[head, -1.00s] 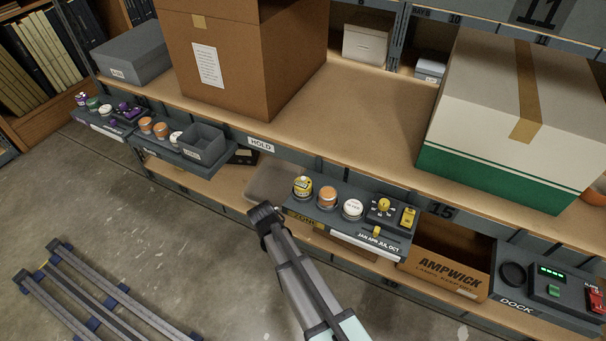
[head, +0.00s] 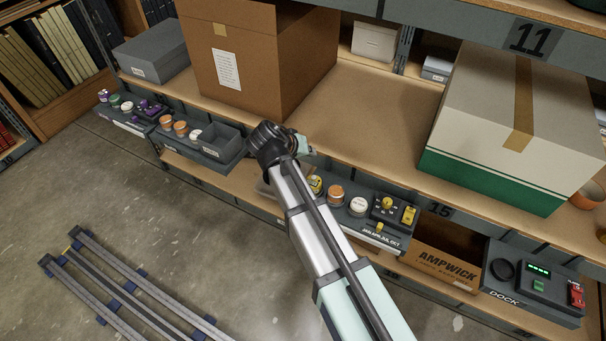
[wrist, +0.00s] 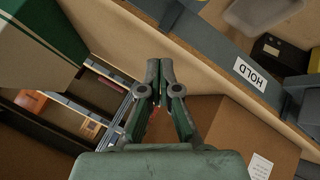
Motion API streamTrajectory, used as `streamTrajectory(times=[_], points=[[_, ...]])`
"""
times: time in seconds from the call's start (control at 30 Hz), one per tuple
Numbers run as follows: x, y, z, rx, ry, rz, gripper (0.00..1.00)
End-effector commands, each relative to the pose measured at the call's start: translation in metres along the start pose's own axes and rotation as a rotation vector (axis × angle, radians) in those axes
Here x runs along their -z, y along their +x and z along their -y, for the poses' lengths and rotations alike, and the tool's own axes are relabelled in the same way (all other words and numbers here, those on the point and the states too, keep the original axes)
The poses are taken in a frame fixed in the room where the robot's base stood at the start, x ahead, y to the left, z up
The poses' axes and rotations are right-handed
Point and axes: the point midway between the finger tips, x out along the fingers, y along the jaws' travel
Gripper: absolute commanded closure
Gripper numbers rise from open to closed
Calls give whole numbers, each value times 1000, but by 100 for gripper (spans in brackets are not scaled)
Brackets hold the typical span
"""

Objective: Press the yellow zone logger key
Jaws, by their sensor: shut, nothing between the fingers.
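The yellow zone panel (head: 358,232) is a dark ledge below the shelf edge, right of my arm. It carries a yellow jar partly behind my arm, an orange jar (head: 335,193), a white jar (head: 358,206), a yellow knob (head: 387,203), a yellow block-like part (head: 409,215) and a small yellow slider. I cannot tell for certain which part is the logger key. My gripper (wrist: 160,66) is shut and empty. In the head view its end is mostly hidden by my wrist, above the shelf edge and left of the panel. The wrist view does not show the panel.
A tall cardboard box (head: 235,75) stands close behind my gripper. A white and green box (head: 505,120) stands at the right, with bare shelf board (head: 370,110) between.

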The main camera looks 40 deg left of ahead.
Motion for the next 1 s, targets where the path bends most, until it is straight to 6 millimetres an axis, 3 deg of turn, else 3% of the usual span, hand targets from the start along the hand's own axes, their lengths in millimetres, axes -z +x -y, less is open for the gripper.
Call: streamTrajectory(times=[0.1,0.23,0.67,1.0], points=[[2,0,-19,-40,31,6,100],[2,0,-23,-52,40,9,100],[0,3,-21,-51,38,9,100],[-15,25,-6,-50,38,9,100]])
